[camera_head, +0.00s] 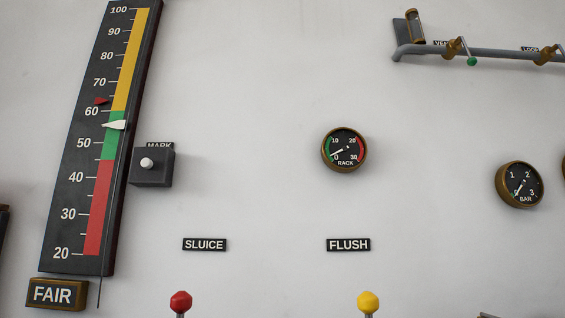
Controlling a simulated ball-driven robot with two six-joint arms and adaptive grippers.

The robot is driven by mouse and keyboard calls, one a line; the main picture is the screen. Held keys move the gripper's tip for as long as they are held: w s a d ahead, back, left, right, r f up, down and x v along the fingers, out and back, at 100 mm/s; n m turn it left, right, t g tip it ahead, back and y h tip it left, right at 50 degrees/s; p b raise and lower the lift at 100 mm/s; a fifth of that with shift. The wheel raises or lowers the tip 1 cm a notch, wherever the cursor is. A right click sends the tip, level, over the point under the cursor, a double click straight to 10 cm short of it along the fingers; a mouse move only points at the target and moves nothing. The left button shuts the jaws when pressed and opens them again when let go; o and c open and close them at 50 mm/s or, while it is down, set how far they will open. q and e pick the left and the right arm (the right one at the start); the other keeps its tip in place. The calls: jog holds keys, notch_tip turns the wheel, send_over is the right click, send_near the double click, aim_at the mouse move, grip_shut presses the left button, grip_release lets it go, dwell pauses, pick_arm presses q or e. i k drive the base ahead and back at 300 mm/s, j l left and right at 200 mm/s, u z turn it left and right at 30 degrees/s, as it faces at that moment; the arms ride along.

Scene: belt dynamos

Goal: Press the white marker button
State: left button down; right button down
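The white marker button (147,163) is a small round white knob on the front of a dark square box (152,178). The box is fixed to the wall just right of the tall scale, under a partly hidden label reading MARK (160,146). The tall dark scale (75,170) has red, green and yellow bands. A white pointer (115,125) stands in the green band between 50 and 60. A red pointer (101,101) stands a little above 60. Neither of my grippers shows in the head view.
A red-knobbed lever (180,302) is under the SLUICE label (204,244), and a yellow-knobbed lever (368,301) is under FLUSH (348,244). The RACK gauge (344,150), BAR gauge (520,184) and a pipe (490,53) with valves are on the wall.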

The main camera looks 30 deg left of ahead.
aim_at(146, 164)
jog(key=u, duration=1.8)
